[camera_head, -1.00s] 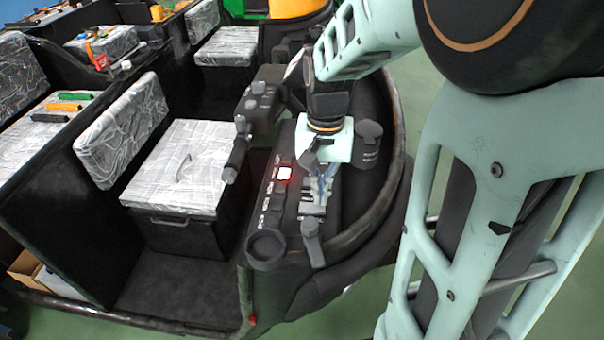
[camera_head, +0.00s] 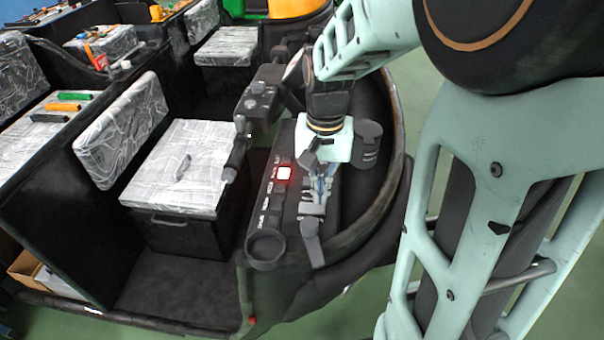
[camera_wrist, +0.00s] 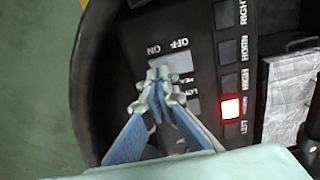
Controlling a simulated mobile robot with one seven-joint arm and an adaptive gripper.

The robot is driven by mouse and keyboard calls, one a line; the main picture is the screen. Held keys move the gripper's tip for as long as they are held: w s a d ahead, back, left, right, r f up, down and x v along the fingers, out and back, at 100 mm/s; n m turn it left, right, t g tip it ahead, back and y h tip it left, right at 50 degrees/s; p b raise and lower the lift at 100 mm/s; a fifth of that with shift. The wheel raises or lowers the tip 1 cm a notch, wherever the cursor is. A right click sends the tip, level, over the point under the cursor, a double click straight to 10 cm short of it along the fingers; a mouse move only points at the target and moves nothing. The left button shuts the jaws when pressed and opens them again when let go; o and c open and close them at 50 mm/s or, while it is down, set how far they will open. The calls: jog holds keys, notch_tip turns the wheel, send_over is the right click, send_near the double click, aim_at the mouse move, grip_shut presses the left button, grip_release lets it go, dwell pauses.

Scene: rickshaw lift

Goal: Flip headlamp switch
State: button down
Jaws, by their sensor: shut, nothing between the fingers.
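The dashboard (camera_head: 292,225) of the rickshaw carries a light grey switch plate (camera_wrist: 181,61) beside the printed ON and OFF labels in the wrist view. Another printed label next to it is partly hidden by my fingers. My gripper (camera_wrist: 158,76) is shut and empty, with its fingertips over the edge of the plate. I cannot tell whether they touch the switch. The lever itself is hidden behind the fingers, so its position cannot be told. In the head view my gripper (camera_head: 320,194) points down at the dashboard's grey switch area.
A row of dark buttons runs alongside, including HORN (camera_wrist: 227,48); one button (camera_wrist: 230,108) is lit white with a red glow, also in the head view (camera_head: 284,173). A round dark knob (camera_head: 266,248) and a lever (camera_head: 311,242) stand close by. The handlebar (camera_head: 258,100) is behind.

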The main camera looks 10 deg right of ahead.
aim_at(320, 206)
jog(key=shift+f+b, duration=0.85)
jog(key=shift+f, duration=0.3)
dwell(0.4)
jog(key=shift+r+p, duration=2.85)
jog(key=shift+r, duration=0.75)
